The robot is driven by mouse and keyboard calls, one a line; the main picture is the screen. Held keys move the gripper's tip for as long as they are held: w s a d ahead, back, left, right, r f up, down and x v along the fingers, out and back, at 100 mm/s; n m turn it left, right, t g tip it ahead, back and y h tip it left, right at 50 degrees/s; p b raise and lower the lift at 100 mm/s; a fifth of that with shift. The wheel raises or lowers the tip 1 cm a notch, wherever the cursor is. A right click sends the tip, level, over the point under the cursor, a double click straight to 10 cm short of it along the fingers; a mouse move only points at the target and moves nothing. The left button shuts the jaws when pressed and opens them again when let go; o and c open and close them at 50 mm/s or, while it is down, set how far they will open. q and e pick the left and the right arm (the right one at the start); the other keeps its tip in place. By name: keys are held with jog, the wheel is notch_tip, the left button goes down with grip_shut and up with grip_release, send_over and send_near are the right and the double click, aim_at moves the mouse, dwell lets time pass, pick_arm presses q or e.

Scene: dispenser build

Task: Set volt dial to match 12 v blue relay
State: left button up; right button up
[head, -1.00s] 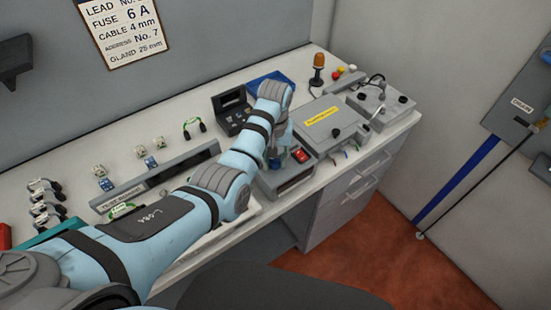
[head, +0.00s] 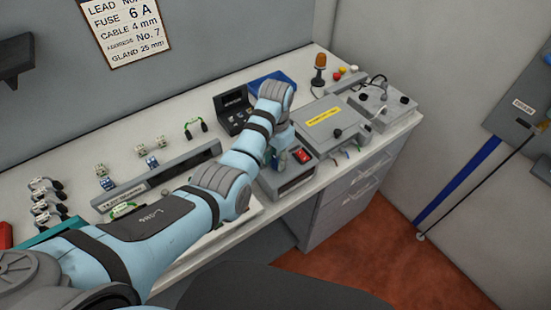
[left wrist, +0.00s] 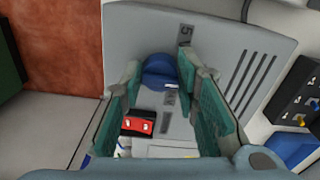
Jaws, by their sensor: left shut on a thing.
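The blue volt dial (left wrist: 160,72) sits on the grey tester box (left wrist: 225,35) in the left wrist view. My left gripper (left wrist: 158,78) has its two teal fingers on either side of the dial and is shut on it. The dial's pointer and most of its scale are hidden or too small to read. A red rocker switch (left wrist: 138,122) is on the same box, near the dial. In the head view my left gripper (head: 281,160) is over the box (head: 290,183) and hides the dial. Small blue relays (head: 152,161) stand on the bench at left. My right gripper is not in view.
A grey box with a yellow label (head: 325,118) stands right of the tester. A black open case (head: 235,108) and a blue bin (head: 272,78) are behind my arm. An amber beacon (head: 318,68) stands at the back. A long grey holder (head: 165,176) lies at left.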

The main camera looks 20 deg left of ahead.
aim_at(278, 159)
pick_arm(q)
jog(key=shift+d, duration=0.1)
dwell(0.4)
jog(key=o, duration=1.2)
jog(key=shift+f, duration=0.1)
jog(key=shift+c, duration=0.2)
jog(key=shift+w+d, duration=0.1)
jog(key=shift+w, duration=0.1)
notch_tip(278, 159, up, 7)
jog(key=shift+r, duration=0.2)
